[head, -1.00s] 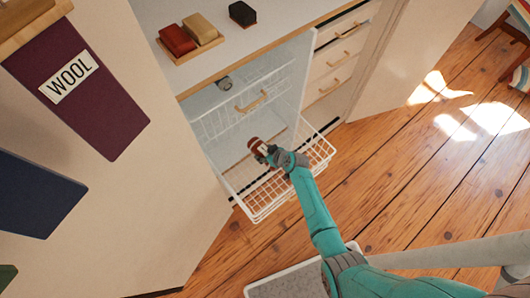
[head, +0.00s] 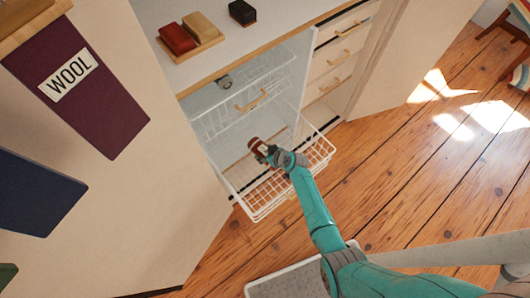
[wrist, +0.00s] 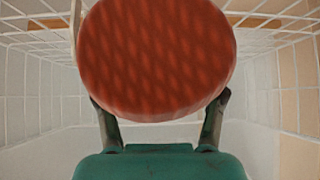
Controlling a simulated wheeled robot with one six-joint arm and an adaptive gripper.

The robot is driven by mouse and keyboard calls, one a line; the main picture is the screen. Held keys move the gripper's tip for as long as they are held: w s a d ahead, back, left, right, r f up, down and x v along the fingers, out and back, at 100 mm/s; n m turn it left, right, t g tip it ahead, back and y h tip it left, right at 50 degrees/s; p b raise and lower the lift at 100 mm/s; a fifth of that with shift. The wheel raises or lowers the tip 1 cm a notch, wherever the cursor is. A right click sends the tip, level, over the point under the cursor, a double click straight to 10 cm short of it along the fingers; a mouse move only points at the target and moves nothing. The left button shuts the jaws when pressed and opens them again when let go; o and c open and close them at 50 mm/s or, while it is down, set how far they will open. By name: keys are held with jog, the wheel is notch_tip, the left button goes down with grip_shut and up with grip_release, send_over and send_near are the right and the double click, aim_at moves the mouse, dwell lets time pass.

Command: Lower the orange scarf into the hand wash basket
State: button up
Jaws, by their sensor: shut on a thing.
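The orange scarf is a rolled, red-orange round bundle (wrist: 157,58) that fills the upper middle of the wrist view. A small part of it (head: 255,143) shows at the tip of my arm in the head view. My gripper (wrist: 160,115) is shut on it, one finger at each side. A pulled-out white wire basket (head: 262,212) lies under my gripper (head: 262,149) in the head view. White wire mesh also shows on both sides of the scarf in the wrist view (wrist: 30,95). No label is readable on this basket. The scarf's clearance above the basket floor cannot be told.
Another white wire basket (head: 215,120) with a wooden handle sits above, inside the cabinet. Drawers (head: 338,62) stand to its right. Brushes or blocks (head: 178,39) rest on the countertop. A WOOL banner (head: 105,125) hangs at left.

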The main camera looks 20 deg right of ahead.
aim_at(265, 151)
jog(key=shift+f, duration=0.35)
dwell(0.4)
jog(key=o, duration=1.3)
notch_tip(265, 151, up, 10)
